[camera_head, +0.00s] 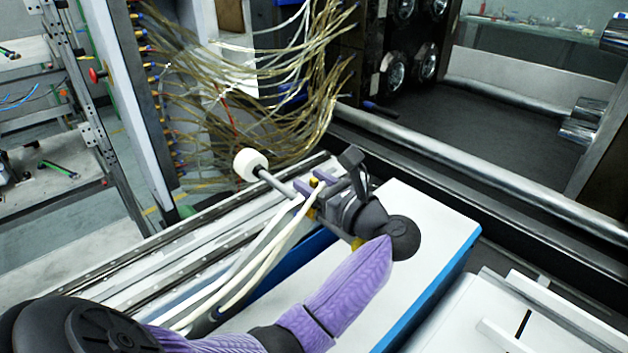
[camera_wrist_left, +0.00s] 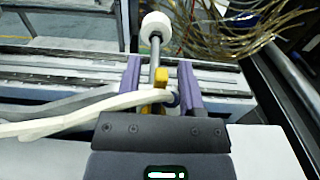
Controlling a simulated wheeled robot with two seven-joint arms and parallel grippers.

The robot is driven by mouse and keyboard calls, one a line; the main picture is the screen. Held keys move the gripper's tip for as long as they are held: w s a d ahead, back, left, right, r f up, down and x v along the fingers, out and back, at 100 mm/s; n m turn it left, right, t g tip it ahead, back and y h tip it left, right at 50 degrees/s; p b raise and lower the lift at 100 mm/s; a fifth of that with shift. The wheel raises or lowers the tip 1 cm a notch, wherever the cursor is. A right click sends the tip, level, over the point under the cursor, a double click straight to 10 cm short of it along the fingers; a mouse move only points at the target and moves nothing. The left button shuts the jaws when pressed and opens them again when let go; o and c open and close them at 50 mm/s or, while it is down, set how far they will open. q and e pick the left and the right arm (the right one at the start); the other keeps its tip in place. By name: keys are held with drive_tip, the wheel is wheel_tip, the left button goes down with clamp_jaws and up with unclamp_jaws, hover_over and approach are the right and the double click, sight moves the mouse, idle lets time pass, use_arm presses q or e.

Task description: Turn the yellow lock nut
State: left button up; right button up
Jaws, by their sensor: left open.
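The yellow lock nut (camera_wrist_left: 160,77) shows in the left wrist view between the two purple fingers of my left gripper (camera_wrist_left: 162,88). In the head view a small yellow part of the lock nut (camera_head: 315,182) shows beside the fingers of my left gripper (camera_head: 318,188). The gripper is open, with a finger on each side of the nut; I cannot tell whether either touches it. A metal rod with a white round knob (camera_head: 250,164) extends beyond the nut. The knob also shows in the left wrist view (camera_wrist_left: 156,27). My right gripper is not in view.
Pale hoses (camera_head: 262,250) run past the nut and below my left gripper. Metal rails (camera_head: 190,235) lie behind it. A white, blue-edged box (camera_head: 440,240) stands below my arm. Many thin tubes (camera_head: 300,110) hang at the back.

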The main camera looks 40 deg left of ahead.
use_arm(q)
clamp_jaws()
idle(1.5)
